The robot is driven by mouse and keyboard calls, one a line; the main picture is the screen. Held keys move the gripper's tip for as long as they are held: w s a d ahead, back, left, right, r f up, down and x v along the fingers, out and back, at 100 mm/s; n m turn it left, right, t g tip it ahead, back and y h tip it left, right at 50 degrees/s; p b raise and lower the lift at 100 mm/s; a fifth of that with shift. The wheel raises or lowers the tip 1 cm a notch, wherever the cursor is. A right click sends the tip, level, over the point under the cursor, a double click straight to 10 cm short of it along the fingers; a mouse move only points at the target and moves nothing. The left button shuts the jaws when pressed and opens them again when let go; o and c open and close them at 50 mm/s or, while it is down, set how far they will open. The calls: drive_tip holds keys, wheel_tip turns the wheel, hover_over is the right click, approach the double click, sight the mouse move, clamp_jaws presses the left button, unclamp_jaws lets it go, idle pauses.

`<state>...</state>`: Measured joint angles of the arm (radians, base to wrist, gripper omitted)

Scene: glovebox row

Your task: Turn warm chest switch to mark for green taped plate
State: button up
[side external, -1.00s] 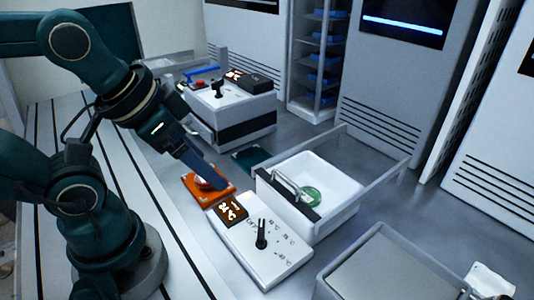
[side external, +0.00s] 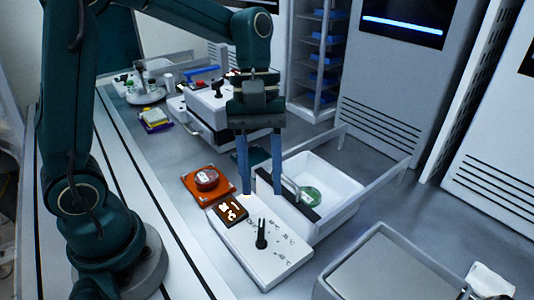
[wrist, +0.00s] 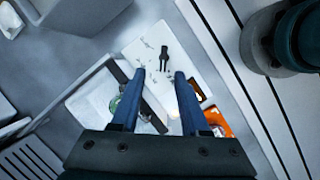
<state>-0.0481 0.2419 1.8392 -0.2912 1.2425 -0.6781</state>
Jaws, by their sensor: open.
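The black switch (side external: 261,234) stands on the white control panel (side external: 285,266) of the front chest, with small temperature marks around it. The switch also shows in the wrist view (wrist: 165,52), beyond the fingertips. A lit orange display (side external: 229,211) sits on the panel's left. My gripper (side external: 262,191) points down with its fingers apart and empty, above the panel's back part, behind the switch and not touching it. The green taped plate (side external: 309,196) lies in the open white drawer (side external: 345,190). Which mark the switch points at is too small to tell.
A grey bin (side external: 385,270) is at front right.

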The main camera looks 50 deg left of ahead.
sight(261, 228)
drive_tip(key=shift+g, duration=0.6)
drive_tip(key=shift+w+a+x, duration=0.1)
drive_tip(key=shift+x, duration=1.2)
drive_tip(key=shift+w+a+x, duration=0.1)
drive_tip(key=shift+a+x, duration=0.05)
drive_tip(key=shift+x, duration=1.1)
drive_tip(key=shift+w+a+x, duration=0.1)
drive_tip(key=shift+x, duration=1.2)
drive_tip(key=shift+f, duration=0.15)
clamp_jaws()
